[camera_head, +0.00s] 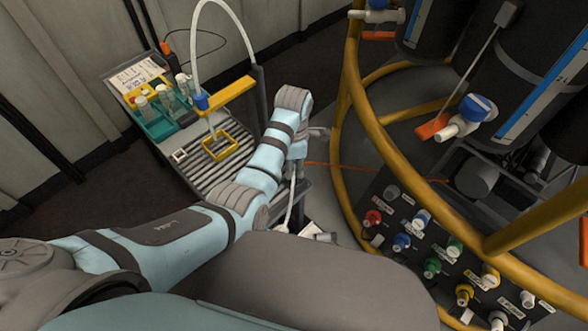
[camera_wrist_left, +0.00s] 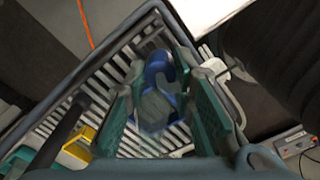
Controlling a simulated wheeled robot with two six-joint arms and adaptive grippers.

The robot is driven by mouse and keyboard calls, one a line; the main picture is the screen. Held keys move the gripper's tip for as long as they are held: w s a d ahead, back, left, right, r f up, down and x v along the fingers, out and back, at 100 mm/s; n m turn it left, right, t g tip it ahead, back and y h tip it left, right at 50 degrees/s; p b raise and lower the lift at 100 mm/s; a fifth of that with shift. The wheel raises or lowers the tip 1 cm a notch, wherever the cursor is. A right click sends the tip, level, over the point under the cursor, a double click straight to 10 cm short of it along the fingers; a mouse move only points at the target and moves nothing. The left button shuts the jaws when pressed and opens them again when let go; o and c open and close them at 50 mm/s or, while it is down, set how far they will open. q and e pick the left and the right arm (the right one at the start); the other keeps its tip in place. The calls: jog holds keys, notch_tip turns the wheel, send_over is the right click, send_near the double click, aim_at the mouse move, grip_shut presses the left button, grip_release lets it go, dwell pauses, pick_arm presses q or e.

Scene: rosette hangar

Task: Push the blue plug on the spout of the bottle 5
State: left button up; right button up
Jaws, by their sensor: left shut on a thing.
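My left gripper (camera_wrist_left: 163,108) is shut on a clear, see-through bottle with a blue top (camera_wrist_left: 158,72), between its two green finger pads. The blue part curves at the far end, and I cannot tell spout from plug there. In the head view my left arm reaches in from the left and bends down beside the slatted tray (camera_head: 212,178); its fingers and the held bottle are mostly hidden there. The number on the bottle cannot be read. My right gripper is not in view.
A teal rack (camera_head: 158,131) with several capped bottles stands at the tray's far end. A white hose (camera_head: 234,22) arches over a yellow square frame (camera_head: 219,147). On the right, a yellow rail (camera_head: 352,75) curves around black tanks and a panel of coloured connectors (camera_head: 403,220).

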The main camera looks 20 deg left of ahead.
pick_arm(q)
notch_tip(320, 180, up, 15)
jog(key=p, duration=0.6)
jog(key=shift+p, duration=0.4)
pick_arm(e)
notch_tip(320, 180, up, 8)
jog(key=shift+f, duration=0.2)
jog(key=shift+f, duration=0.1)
pick_arm(q)
jog(key=shift+f, duration=0.1)
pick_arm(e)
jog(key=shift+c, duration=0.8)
